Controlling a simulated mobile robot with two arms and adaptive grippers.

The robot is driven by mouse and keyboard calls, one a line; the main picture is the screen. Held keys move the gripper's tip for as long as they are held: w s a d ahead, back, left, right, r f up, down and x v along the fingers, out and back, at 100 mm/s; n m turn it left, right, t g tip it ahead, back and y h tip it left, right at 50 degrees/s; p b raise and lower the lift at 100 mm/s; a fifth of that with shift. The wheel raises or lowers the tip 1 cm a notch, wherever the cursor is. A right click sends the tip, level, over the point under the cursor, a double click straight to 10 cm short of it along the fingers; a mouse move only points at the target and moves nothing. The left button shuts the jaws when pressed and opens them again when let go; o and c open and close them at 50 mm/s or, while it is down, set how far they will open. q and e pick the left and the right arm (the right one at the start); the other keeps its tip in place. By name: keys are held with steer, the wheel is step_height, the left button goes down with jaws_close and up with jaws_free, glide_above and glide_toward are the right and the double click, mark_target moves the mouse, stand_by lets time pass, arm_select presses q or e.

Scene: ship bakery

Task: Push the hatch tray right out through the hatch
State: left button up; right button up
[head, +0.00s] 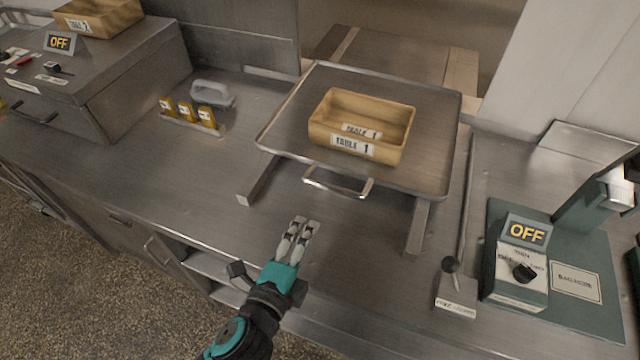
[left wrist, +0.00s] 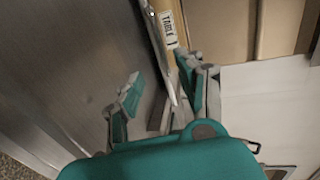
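The hatch tray (head: 438,135) is a flat metal tray on two rails, with a wire handle (head: 338,186) on its front edge. It carries a wooden box (head: 402,143) labelled TABLE 1, which also shows in the left wrist view (left wrist: 171,23). The tray's far edge lies at the hatch opening (head: 400,50) in the back wall. My left gripper (head: 305,223) is in front of the tray, a little left of and nearer than the handle. It is empty, with its fingers apart in the left wrist view (left wrist: 160,92). My right gripper is not in view.
To the right are a lever with a dark knob (head: 450,265) and a machine with an OFF sign (head: 527,232). The counter in front of the tray is clear.

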mark_target(330, 190)
arm_select(q)
steer(key=p+x, duration=0.2)
steer(key=x, duration=1.3)
steer(key=shift+w+d+p, duration=0.1)
steer(key=shift+w+p, duration=0.15)
steer(key=shift+p, duration=0.05)
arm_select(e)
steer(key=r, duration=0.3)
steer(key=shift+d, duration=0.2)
arm_select(q)
jaws_close()
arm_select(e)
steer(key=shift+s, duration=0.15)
